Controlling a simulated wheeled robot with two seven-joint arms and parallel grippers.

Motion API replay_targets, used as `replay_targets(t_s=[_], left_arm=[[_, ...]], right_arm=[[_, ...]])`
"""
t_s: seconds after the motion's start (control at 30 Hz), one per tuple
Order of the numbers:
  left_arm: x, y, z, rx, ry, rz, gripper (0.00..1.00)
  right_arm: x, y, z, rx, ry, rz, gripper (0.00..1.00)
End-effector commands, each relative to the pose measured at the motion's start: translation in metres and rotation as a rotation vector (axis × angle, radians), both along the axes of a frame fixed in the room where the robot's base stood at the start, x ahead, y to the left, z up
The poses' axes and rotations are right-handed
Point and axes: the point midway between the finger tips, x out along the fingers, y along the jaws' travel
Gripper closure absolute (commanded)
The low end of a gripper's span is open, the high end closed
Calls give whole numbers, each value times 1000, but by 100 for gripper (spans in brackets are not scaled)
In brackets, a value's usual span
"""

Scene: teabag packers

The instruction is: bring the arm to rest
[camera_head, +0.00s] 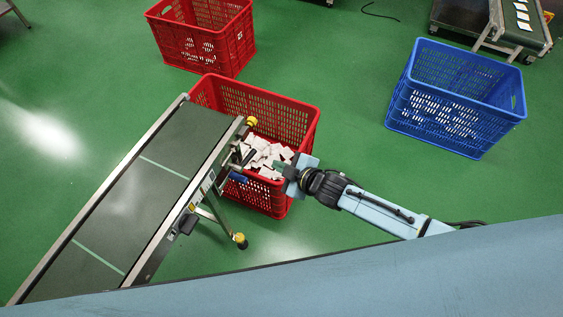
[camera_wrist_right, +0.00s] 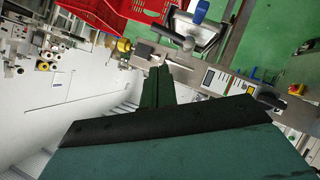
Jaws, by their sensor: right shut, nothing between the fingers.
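My right arm comes in from the right in the head view. Its gripper (camera_head: 279,169) is over the near right side of a red crate (camera_head: 290,108) that holds a heap of pale teabag packs (camera_head: 262,153). In the right wrist view the fingers of my right gripper (camera_wrist_right: 160,76) are together with nothing between them. Part of a red crate (camera_wrist_right: 110,15) shows at the top of that view. My left gripper is not in either view.
A dark conveyor (camera_head: 165,175) on a metal frame stands left of the gripper, its end at the crate. Another red crate (camera_head: 205,45) stands behind, and an empty blue crate (camera_head: 455,95) at the right. Green floor lies free between the crates.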

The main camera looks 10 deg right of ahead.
Motion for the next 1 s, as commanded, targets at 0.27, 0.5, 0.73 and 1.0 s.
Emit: replay_targets(t_s=[0.27,0.5,0.73,1.0], left_arm=[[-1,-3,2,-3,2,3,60],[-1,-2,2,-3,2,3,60],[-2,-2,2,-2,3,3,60],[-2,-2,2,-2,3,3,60]], right_arm=[[-4,-3,3,0,-1,-1,100],[-15,-31,-34,-12,85,-91,100],[-93,-121,-147,-45,377,-390,100],[-256,-200,-244,-96,725,-712,100]])
